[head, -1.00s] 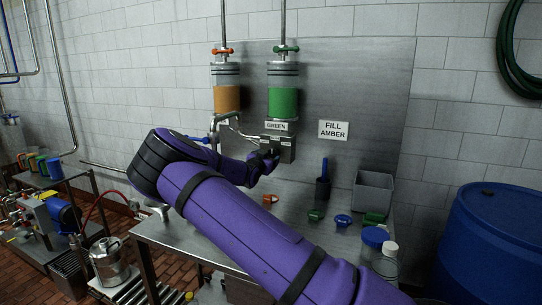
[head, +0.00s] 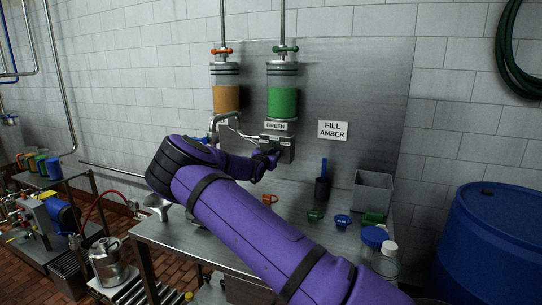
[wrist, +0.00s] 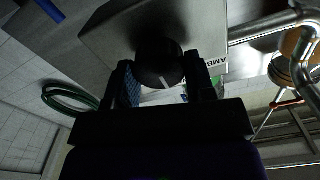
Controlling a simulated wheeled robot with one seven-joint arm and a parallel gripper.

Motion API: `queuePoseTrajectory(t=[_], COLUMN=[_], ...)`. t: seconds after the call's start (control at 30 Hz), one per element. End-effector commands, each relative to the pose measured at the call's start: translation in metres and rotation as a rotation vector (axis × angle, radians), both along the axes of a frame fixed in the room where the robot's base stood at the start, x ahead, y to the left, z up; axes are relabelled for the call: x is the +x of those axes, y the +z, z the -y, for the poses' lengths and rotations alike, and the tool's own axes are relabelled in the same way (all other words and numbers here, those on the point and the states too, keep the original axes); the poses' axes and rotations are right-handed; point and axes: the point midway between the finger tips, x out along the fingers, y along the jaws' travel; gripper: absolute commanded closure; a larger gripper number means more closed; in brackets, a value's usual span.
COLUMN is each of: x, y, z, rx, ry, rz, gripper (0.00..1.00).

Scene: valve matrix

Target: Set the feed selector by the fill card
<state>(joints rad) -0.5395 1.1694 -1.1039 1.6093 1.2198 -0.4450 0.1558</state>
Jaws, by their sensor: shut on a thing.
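The fill card (head: 335,130) on the steel back panel reads "FILL AMBER". The feed selector is a grey box (head: 288,143) below the green cylinder (head: 283,100), with a "GREEN" label (head: 276,126) above it. In the wrist view, the selector's round black knob (wrist: 160,62) stands out from the box (wrist: 120,32), with a short white mark on its face. An amber label (wrist: 216,62), partly cut off, shows beside it. My gripper (wrist: 162,82) has one finger on each side of the knob and is shut on it. In the head view, my gripper (head: 272,158) is mostly hidden at the box.
An amber cylinder (head: 226,98) with an orange valve handle hangs left of the green one. The steel bench below holds coloured handles, a grey bin (head: 373,191) and jars. A blue drum (head: 492,240) stands at the right.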

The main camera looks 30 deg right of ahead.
Motion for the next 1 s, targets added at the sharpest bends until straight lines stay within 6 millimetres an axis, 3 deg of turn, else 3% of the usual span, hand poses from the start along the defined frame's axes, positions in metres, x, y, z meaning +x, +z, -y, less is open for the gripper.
queuePoseTrajectory(t=[0.37,1.0], x=[0.0002,0.0014], y=[0.0,-0.0007], z=[-0.0002,-0.0012], rx=[-0.055,-0.381], ry=[0.0,0.0], rz=[-0.071,-0.49], gripper=[0.74,0.74])
